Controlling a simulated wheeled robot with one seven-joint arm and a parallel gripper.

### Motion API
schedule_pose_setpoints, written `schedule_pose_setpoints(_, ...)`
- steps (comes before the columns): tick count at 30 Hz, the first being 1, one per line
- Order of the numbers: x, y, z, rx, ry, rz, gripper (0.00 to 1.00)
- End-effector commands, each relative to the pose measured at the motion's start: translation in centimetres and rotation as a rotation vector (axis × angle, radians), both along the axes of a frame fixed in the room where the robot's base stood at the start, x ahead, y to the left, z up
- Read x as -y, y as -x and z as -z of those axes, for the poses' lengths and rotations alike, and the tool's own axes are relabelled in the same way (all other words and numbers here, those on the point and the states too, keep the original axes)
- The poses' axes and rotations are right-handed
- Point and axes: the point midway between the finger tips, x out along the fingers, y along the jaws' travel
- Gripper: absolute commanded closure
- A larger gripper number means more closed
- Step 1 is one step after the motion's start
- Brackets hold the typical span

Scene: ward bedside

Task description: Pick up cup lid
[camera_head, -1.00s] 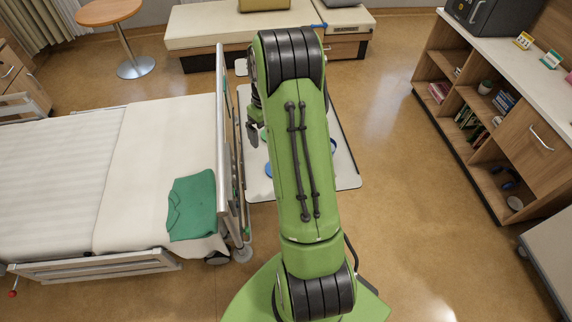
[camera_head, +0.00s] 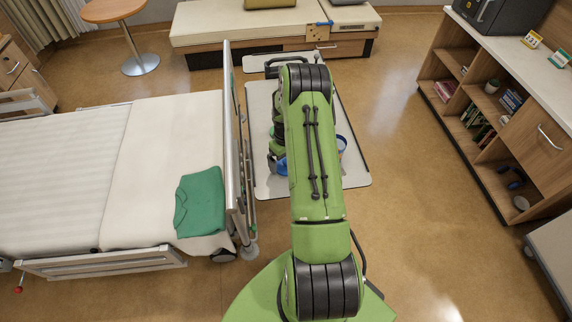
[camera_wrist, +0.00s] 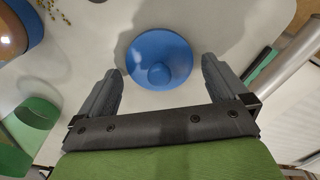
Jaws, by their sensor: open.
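The blue cup lid (camera_wrist: 180,58) is a round disc with a small knob in its middle. In the wrist view it lies on the white tabletop (camera_wrist: 225,20), just beyond and between my fingertips. In the head view a bit of blue, which looks like the lid (camera_head: 281,167), shows beside my gripper (camera_head: 275,160). My arm hides much of the overbed table there.
A blue-rimmed cup-like thing (camera_wrist: 18,30) and a green object (camera_wrist: 32,120) stand left of the lid in the wrist view. The bed rail (camera_head: 232,130) runs close along the table's left side. A shelf unit (camera_head: 500,120) is at the right.

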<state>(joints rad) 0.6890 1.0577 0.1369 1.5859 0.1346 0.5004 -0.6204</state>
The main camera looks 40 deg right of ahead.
Motion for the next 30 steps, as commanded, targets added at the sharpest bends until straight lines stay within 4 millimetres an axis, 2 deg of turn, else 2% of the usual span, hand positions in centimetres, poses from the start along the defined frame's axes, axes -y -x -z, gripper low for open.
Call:
schedule_pose_setpoints(2, 0.0, 0.0, 0.7, 0.001, 0.000, 0.000, 0.00)
schedule_pose_setpoints(8, 0.0, 0.0, 0.7, 0.002, 0.001, 0.000, 0.00)
schedule_pose_setpoints(17, 0.0, 0.0, 0.7, 0.001, 0.001, -0.001, 0.45)
schedule_pose_setpoints(23, 0.0, 0.0, 0.6, 0.002, 0.001, -0.001, 0.45)
schedule_pose_setpoints(25, 0.0, -0.1, 0.0, 0.003, 0.002, -0.001, 0.45)
schedule_pose_setpoints(30, 0.1, -0.2, -4.0, 0.006, 0.004, -0.003, 0.45)
